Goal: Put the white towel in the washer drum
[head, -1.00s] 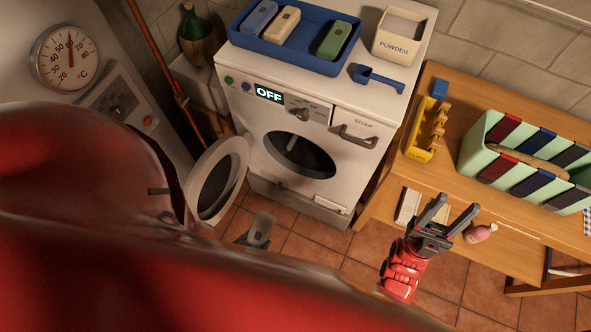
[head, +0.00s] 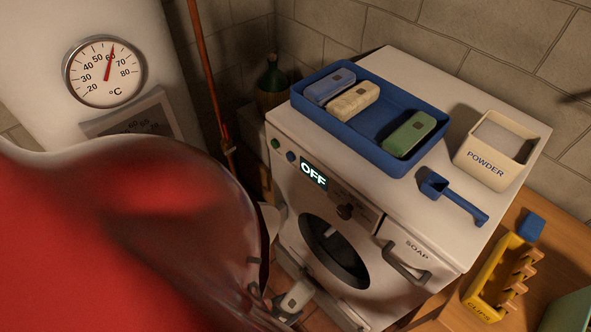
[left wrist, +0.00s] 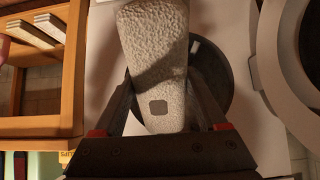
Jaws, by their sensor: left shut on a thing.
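The white towel (left wrist: 158,45), a thick textured block with a grey square patch, is between the fingers of my left gripper (left wrist: 160,88), which is shut on it. In the head view the towel (head: 297,295) and the left gripper (head: 287,305) show small, low in front of the washer (head: 400,225). The drum opening (head: 345,262) is dark and open; in the left wrist view it (left wrist: 212,80) lies behind the towel, which appears in front of it. The round door (left wrist: 285,60) stands open at the right there. My right gripper is out of view.
On the washer stand a blue tray (head: 372,146) with a blue, a cream and a green block, a powder box (head: 487,165) and a blue scoop (head: 455,200). The soap drawer (head: 405,262) has a protruding handle. A wooden table (head: 520,285) adjoins at right. My red arm hides the lower left.

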